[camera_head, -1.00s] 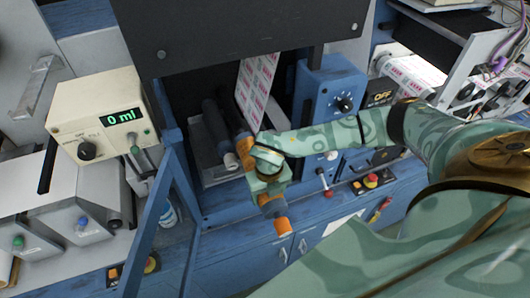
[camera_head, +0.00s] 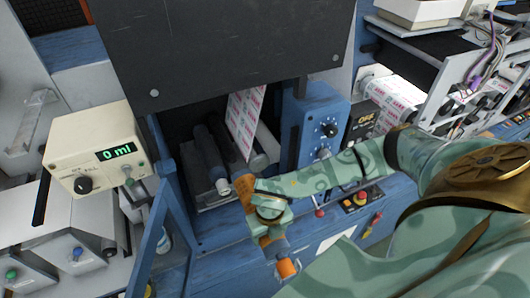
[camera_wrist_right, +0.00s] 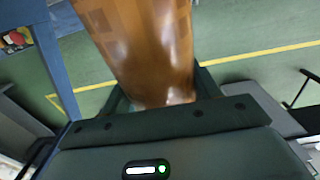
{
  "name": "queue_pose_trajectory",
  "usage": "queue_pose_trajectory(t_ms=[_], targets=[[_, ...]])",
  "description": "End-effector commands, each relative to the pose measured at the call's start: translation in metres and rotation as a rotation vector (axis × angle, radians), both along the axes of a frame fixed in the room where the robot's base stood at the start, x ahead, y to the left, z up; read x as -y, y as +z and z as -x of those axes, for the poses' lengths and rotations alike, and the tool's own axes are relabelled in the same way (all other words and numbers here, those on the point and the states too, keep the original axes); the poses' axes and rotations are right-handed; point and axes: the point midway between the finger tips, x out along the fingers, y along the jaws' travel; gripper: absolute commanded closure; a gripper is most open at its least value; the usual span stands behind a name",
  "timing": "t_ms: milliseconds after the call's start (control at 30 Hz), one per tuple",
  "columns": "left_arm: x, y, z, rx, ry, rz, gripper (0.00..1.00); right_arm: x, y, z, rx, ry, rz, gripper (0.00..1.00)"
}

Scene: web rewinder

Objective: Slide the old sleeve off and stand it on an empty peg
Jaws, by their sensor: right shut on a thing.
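The old sleeve (camera_head: 247,189) is a long orange-brown tube, slanting from upper left to lower right in the head view. My right gripper (camera_head: 267,212) is shut on it and hides its middle; a bright orange end shows below the hand. In the right wrist view the sleeve (camera_wrist_right: 145,40) is large, glossy and amber between the fingers. The sleeve's upper end is near the front of the rewinder's opening, beside a dark shaft with a pale end (camera_head: 222,186). Whether it still touches a shaft, I cannot tell. My left gripper is not in view. No empty peg is clearly seen.
A printed web (camera_head: 244,118) hangs into the opening. A blue post (camera_head: 153,222) and a cream meter reading 0 ml (camera_head: 100,150) stand left. A blue control box with a knob (camera_head: 325,120) is right. The right wrist view shows green floor with yellow lines (camera_wrist_right: 255,60).

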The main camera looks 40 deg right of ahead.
Motion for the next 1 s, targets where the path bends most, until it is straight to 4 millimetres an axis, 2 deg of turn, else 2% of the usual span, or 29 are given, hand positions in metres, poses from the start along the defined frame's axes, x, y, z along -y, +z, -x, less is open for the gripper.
queue_pose_trajectory(t_ms=[133,533,900,1000], targets=[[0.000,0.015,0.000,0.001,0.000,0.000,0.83,-0.004,0.008,0.017,0.000,0.002,-0.001,0.68],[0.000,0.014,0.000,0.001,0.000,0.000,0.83,-0.014,0.012,0.059,0.001,0.003,-0.001,0.68],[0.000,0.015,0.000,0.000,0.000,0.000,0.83,-0.016,0.014,0.064,0.002,0.002,-0.001,0.68],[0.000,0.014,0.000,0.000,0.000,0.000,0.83,-0.016,0.014,0.065,0.002,0.052,-0.001,0.68]])
